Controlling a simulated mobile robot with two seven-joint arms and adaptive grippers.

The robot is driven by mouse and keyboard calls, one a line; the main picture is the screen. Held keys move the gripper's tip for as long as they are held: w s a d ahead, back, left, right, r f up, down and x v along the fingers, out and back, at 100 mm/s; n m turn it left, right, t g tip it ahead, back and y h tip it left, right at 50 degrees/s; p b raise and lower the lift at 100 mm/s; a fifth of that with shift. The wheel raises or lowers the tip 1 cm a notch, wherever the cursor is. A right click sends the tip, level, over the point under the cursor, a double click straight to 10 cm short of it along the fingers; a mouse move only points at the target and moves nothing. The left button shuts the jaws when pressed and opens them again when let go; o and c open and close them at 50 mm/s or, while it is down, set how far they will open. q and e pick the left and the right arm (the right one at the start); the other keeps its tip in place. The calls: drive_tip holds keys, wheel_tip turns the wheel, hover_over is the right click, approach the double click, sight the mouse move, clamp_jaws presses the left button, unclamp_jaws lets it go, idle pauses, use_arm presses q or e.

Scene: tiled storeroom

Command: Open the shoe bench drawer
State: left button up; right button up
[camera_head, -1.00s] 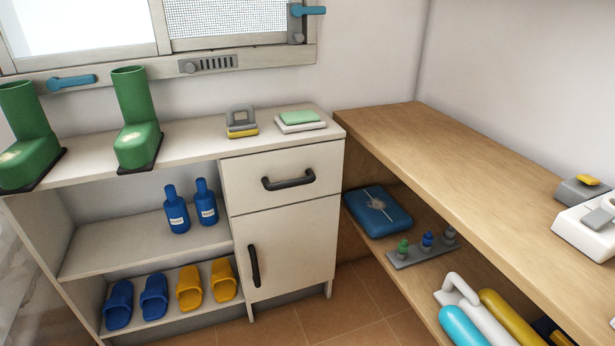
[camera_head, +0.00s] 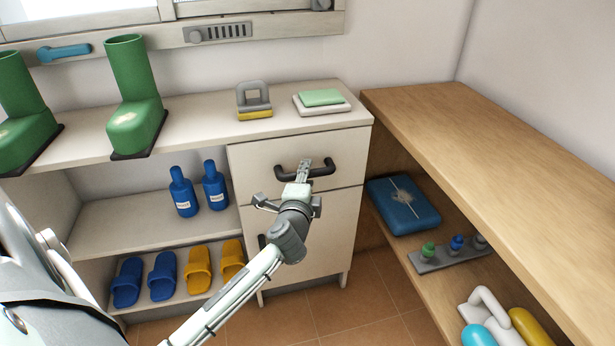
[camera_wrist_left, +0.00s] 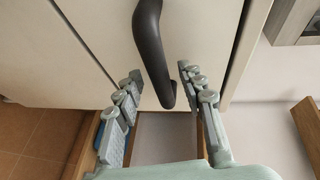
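The shoe bench (camera_head: 205,128) is a cream unit with a drawer (camera_head: 255,160) at its upper right. The drawer front looks flush with the unit. Its black bar handle (camera_head: 322,170) is partly hidden behind my left gripper (camera_head: 303,170), which is in front of the drawer. In the left wrist view the handle (camera_wrist_left: 150,40) runs between the two spread fingers of my left gripper (camera_wrist_left: 160,74), with a gap on each side. The fingers are open; I cannot tell whether either touches the handle. My right gripper is not in view.
Green boots (camera_head: 135,90), a grey-and-yellow block (camera_head: 254,100) and a green-topped stack (camera_head: 321,99) stand on the bench top. Blue bottles (camera_head: 183,195) and slippers (camera_head: 200,265) fill the open shelves. A wooden counter (camera_head: 470,125) closes off the right side; tiled floor (camera_head: 345,310) lies in front.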

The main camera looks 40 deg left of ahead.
use_arm(q)
drive_tip(key=shift+w+a+f, duration=0.15)
drive_tip(key=shift+w+a, duration=0.15)
drive_tip(key=shift+w, duration=0.3)
clamp_jaws()
